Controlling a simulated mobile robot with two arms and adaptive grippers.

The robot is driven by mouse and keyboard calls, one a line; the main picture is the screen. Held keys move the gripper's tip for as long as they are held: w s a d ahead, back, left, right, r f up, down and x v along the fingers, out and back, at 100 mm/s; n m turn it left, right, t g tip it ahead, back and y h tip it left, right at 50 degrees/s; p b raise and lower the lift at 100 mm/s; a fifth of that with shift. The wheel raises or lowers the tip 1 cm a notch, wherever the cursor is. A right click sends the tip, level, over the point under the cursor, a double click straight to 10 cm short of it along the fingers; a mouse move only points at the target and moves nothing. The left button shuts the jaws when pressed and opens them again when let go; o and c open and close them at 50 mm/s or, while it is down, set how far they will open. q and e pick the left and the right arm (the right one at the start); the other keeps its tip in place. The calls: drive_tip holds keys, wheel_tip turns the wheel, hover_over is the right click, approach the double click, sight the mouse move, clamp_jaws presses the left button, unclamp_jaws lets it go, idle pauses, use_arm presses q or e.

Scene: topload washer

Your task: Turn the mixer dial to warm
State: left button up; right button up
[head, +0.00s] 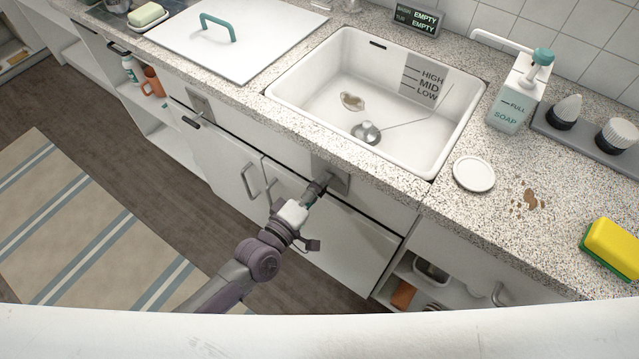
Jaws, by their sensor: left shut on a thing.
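A grey metal plate (339,181) sits on the white front panel below the sink. My left gripper (318,188) reaches up from the lower left to this plate and is shut on the mixer dial there. The gripper's fingers hide the dial, so its pointer and any warm mark cannot be read. The sink basin (340,125) above holds a brown stain, a round metal drain piece and a HIGH/MID/LOW level label. My right gripper is not in view.
White cabinet doors with bar handles (249,180) lie close to my left arm. On the speckled counter stand a soap bottle (517,92), a white round dish (473,174) and a yellow sponge (613,246). A striped rug (85,225) covers the open floor at left.

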use_arm(q)
drive_tip(key=o, duration=1.2)
drive_tip(key=v, duration=1.2)
